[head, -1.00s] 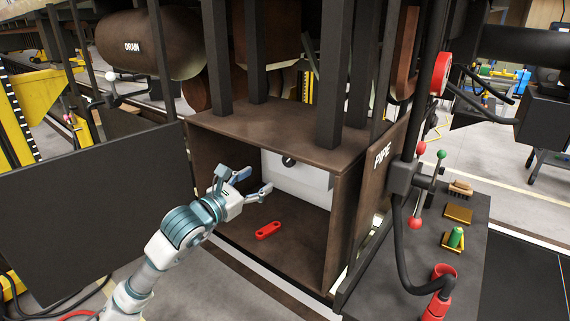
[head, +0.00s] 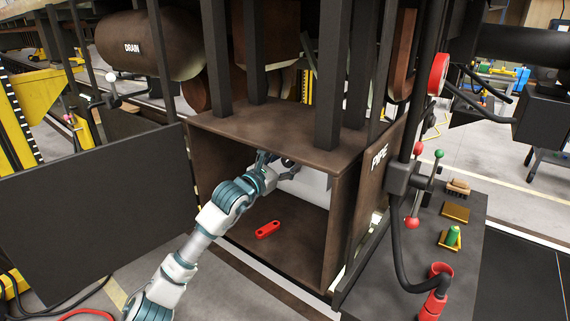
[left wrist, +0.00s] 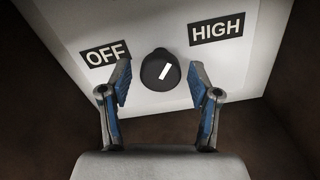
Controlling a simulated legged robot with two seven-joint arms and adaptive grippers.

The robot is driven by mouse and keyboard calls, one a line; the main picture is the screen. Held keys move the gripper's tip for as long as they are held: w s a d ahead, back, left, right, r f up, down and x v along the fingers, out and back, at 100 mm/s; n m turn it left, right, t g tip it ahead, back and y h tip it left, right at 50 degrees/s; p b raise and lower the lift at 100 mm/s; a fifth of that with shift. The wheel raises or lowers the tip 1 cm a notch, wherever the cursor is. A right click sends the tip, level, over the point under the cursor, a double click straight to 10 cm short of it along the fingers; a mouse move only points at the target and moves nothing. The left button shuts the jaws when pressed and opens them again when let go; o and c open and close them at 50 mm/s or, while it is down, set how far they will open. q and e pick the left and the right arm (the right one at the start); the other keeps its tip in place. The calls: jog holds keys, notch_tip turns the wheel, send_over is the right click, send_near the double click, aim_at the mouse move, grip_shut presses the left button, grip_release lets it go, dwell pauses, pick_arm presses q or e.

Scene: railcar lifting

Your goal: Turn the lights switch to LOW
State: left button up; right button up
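The lights switch is a black round knob (left wrist: 160,70) with a white pointer mark, on a white panel (left wrist: 111,27) inside the brown box. The mark is tilted, its upper end leaning right, towards the HIGH label (left wrist: 217,28); the OFF label (left wrist: 105,53) is on the left. No LOW label shows in the left wrist view. My left gripper (left wrist: 162,80) is open, its blue-padded fingers on either side of the knob; I cannot tell whether they touch it. In the head view the left gripper (head: 277,164) reaches inside the box and hides the knob. My right gripper is not in view.
A red link piece (head: 267,230) lies on the floor of the brown box (head: 262,127), below my left arm. The box's dark door (head: 90,200) hangs open at left. A side bench with levers and a green-knobbed piece (head: 453,236) stands at right.

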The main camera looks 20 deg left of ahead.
pick_arm(q)
jog(key=c, duration=1)
